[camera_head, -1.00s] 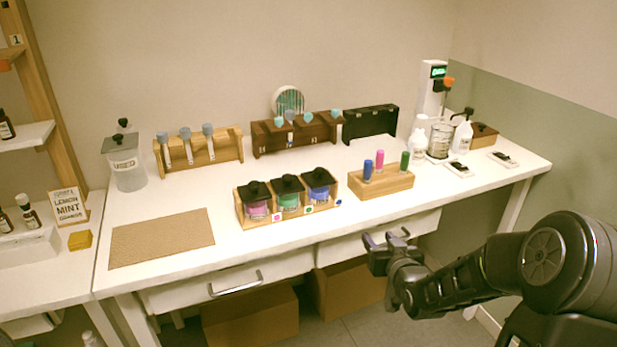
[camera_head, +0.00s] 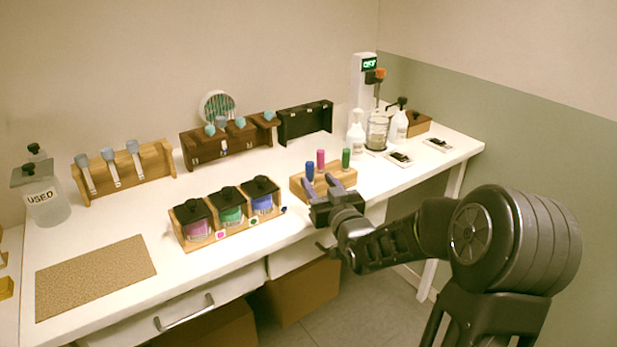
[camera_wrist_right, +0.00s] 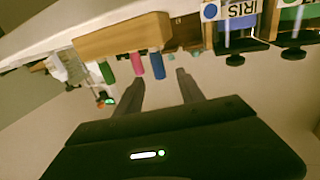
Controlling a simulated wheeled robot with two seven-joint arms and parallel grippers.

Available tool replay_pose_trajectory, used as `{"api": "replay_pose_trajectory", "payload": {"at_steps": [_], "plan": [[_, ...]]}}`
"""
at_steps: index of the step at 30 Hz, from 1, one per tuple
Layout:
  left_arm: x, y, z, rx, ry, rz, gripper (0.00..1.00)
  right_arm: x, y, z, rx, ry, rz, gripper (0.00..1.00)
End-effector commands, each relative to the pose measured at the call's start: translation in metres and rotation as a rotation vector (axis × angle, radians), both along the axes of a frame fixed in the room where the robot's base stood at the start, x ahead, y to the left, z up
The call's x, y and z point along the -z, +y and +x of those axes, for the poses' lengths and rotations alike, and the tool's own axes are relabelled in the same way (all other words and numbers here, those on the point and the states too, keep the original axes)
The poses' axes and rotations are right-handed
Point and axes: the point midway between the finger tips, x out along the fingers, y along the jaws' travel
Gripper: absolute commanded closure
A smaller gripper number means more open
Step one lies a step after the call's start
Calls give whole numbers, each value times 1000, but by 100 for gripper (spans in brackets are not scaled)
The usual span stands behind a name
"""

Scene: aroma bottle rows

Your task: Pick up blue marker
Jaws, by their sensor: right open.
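The blue marker (camera_head: 310,171) stands upright at the left end of a wooden block (camera_head: 343,181), beside a pink marker (camera_head: 320,159) and a green marker (camera_head: 346,157). My right gripper (camera_head: 318,184) is open and empty at the block's front left, close to the blue marker in the head view. The right wrist view looks upside down and shows the blue marker (camera_wrist_right: 157,66) just beyond and between the two open fingers (camera_wrist_right: 160,88). It is not between the jaws. My left gripper is not in view.
A wooden holder with three lidded jars (camera_head: 232,222) stands left of the block. Behind are vial racks (camera_head: 128,175), a black rack (camera_head: 305,123) and white bottles (camera_head: 356,133). A brown mat (camera_head: 95,276) lies at front left; table around it is clear.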

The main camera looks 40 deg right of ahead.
Motion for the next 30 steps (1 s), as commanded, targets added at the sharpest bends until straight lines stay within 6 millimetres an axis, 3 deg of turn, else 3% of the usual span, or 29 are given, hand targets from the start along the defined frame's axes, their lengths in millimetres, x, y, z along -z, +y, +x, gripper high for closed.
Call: {"api": "replay_pose_trajectory", "payload": {"at_steps": [6,17,25,30], "plan": [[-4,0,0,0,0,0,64,0,-5,20,-2,1,0,54],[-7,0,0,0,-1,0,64,-1,-7,24,-1,0,0,54],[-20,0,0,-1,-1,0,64,-3,-19,59,-2,2,1,54],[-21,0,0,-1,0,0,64,-2,-22,70,-1,0,0,54]]}}
